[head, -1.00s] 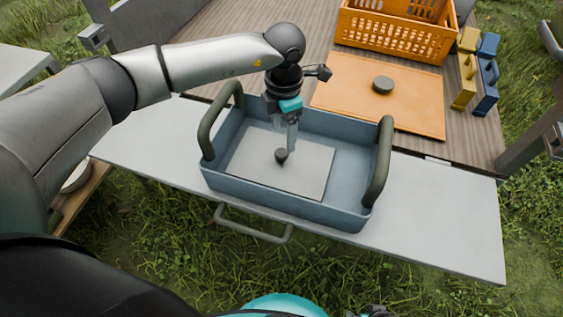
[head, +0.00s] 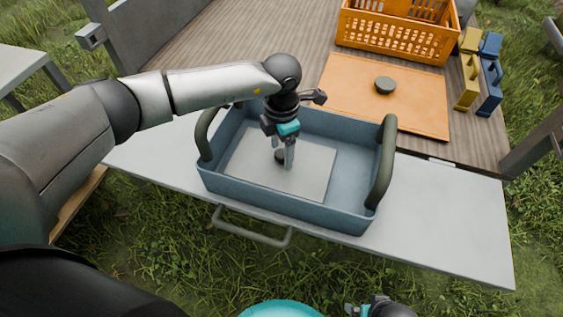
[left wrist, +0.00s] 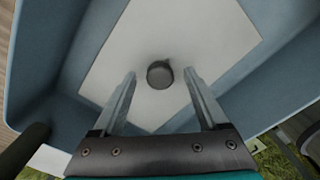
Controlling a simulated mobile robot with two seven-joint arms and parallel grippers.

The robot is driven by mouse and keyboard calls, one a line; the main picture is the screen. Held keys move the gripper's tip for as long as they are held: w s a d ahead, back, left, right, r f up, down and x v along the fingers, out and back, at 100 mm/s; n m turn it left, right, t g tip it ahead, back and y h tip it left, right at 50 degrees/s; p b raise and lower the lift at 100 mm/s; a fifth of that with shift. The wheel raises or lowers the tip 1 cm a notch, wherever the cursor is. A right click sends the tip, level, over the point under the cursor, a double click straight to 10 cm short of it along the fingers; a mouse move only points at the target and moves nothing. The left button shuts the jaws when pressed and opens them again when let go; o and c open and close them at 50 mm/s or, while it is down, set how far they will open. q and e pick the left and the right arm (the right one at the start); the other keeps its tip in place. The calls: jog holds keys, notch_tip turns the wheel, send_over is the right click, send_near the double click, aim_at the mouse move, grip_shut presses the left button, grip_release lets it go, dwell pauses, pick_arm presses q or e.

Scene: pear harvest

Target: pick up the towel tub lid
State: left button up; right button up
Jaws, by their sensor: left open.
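The pale grey flat lid (head: 310,172) lies inside the blue-grey tub (head: 285,208), with a dark round knob (head: 279,157) standing up from it. The lid also shows in the left wrist view (left wrist: 205,40), with its knob (left wrist: 160,75) between the fingers. My left gripper (head: 287,163) points down into the tub over the lid. In the left wrist view its fingers (left wrist: 161,74) are open, one each side of the knob, with gaps to both. In the head view the fingers partly hide the knob. Part of my right gripper (head: 362,309) shows at the bottom edge; its jaws are unclear.
The tub has two tall dark green handles (head: 383,165) and stands on a light grey shelf (head: 440,215). Behind it are an orange panel with a dark knob (head: 415,112), an orange crate (head: 400,38), and yellow and blue items (head: 488,88) on the wooden deck.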

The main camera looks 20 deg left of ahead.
pick_arm(q)
grip_shut()
dwell(0.6)
dwell(0.8)
